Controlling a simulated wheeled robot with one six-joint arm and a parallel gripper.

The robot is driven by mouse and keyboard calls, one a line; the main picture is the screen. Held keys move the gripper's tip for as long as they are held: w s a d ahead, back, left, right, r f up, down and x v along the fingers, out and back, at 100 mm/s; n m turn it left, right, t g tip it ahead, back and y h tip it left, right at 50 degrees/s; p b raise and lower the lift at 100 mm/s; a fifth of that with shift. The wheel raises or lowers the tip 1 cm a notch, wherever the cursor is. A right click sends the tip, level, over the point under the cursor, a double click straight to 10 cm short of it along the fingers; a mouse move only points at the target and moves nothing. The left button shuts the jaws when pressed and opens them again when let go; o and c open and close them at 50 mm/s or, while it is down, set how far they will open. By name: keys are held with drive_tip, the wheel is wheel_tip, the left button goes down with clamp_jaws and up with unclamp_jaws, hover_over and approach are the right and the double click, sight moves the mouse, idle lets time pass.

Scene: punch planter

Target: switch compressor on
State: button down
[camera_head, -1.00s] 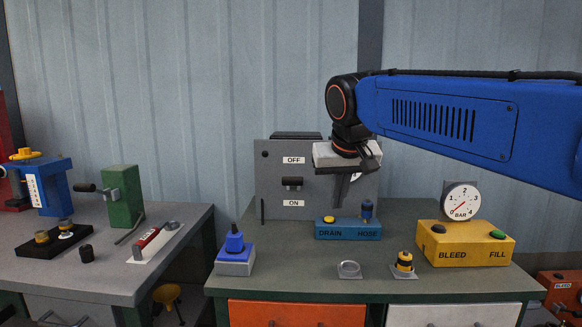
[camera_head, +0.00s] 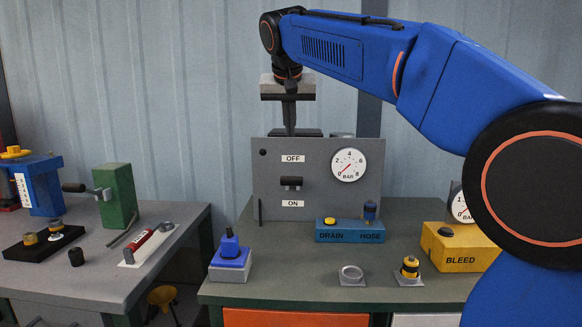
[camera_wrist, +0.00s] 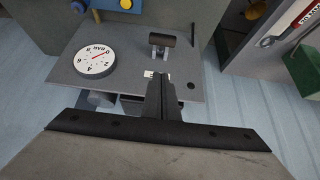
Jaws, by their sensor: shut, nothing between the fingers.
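The compressor panel (camera_head: 330,205) is a grey upright board on the green-topped bench. Its black switch lever (camera_head: 291,182) sits between the OFF label (camera_head: 293,158) above and the ON label (camera_head: 293,203) below. A round BAR gauge (camera_head: 348,164) is on its right, with its needle near the low end. My gripper (camera_head: 290,130) is shut and empty, pointing down just above the panel's top edge, in line with the lever. In the wrist view the shut fingers (camera_wrist: 164,90) partly cover the OFF label, and the lever (camera_wrist: 162,42) shows beyond their tips.
A blue DRAIN HOSE box (camera_head: 349,232) stands in front of the panel at right. A yellow BLEED box (camera_head: 455,252) is farther right, partly behind my arm. A blue-and-grey block (camera_head: 230,262) stands at the bench's left.

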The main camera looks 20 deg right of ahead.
hover_over(291, 182)
drive_tip(key=f, duration=0.8)
drive_tip(key=shift+w+d, duration=0.15)
drive_tip(key=shift+w, duration=0.2)
wheel_tip(291, 182, down, 3)
drive_tip(key=shift+s+f, duration=0.1)
drive_tip(key=shift+s, duration=0.05)
drive_tip(key=shift+s+f, duration=0.1)
drive_tip(key=shift+f, duration=0.45)
drive_tip(key=shift+s+f, duration=0.1)
